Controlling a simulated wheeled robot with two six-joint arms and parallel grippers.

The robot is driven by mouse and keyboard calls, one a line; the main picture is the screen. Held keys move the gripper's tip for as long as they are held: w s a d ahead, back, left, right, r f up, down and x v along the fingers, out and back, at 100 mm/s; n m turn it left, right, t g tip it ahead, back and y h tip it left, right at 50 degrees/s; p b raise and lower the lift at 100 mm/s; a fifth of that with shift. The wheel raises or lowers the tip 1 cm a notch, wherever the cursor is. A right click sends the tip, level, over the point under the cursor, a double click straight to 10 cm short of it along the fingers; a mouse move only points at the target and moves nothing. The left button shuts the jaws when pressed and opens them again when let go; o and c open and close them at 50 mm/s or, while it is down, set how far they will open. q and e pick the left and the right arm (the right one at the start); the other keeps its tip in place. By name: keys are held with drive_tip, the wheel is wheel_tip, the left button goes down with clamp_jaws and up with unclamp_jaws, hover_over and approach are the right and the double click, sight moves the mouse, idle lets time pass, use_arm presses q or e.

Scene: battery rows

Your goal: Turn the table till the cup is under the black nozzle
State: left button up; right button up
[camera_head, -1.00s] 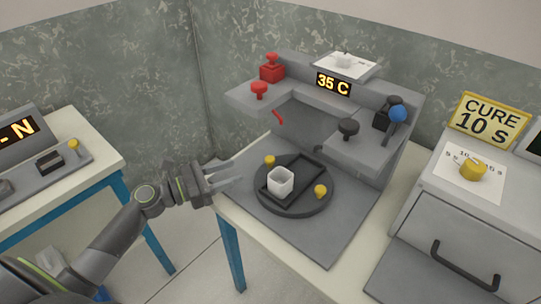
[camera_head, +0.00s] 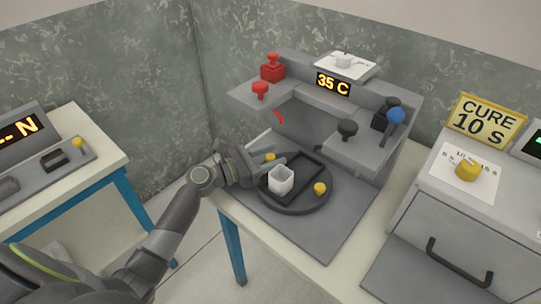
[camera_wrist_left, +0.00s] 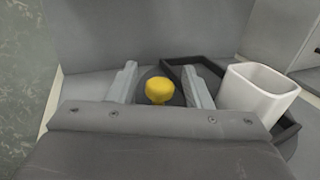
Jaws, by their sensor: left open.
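A white square cup (camera_head: 281,180) stands on the round dark turntable (camera_head: 296,207), beside or in a black rectangular frame (camera_head: 305,172). The turntable carries two yellow knobs, one at the far left (camera_head: 270,157) and one at the right (camera_head: 320,188). The black nozzle (camera_head: 347,130) hangs at the right of the machine; the cup is left of and in front of it. My left gripper (camera_head: 268,166) is open at the turntable's left edge. In the left wrist view a yellow knob (camera_wrist_left: 159,90) lies between its fingers (camera_wrist_left: 162,88), with the cup (camera_wrist_left: 258,97) to the right. My right gripper is not in view.
A red nozzle (camera_head: 260,90) is at the machine's left, and a blue knob (camera_head: 396,116) at its right. The display reads 35 C (camera_head: 333,84). A grey box with a drawer handle (camera_head: 459,262) stands at the right. The front of the base plate is clear.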

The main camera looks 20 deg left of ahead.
use_arm(q)
clamp_jaws()
